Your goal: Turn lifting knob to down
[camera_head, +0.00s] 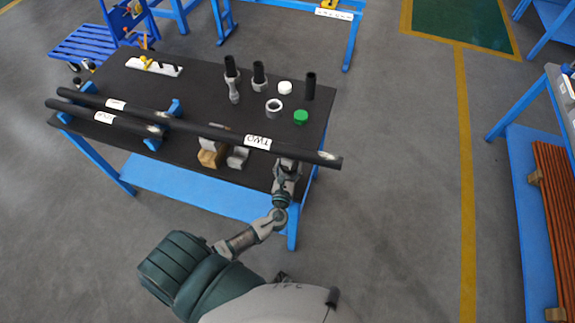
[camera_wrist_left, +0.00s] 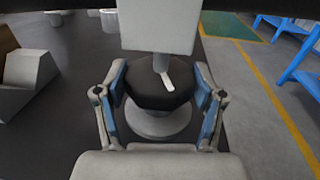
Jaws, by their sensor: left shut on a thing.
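The lifting knob appears to be the black, many-sided piece (camera_wrist_left: 158,93) on a round grey base in the left wrist view. A small pale marker lies on its top. My left gripper (camera_wrist_left: 160,100) is shut on it, with one blue-padded finger on each side. A pale block (camera_wrist_left: 160,25) above hides the knob's far side. In the head view my left gripper (camera_head: 288,165) is at the table's near right, by the long black pipe labelled TWO (camera_head: 215,133). The knob cannot be made out there. My right gripper is in neither view.
The dark table (camera_head: 200,92) bears two long pipes on blue supports. Several black fittings, a white ring (camera_head: 274,107), a white cap (camera_head: 285,88) and a green cap (camera_head: 301,117) stand at the back right. A brown block (camera_head: 210,157) is left of my gripper.

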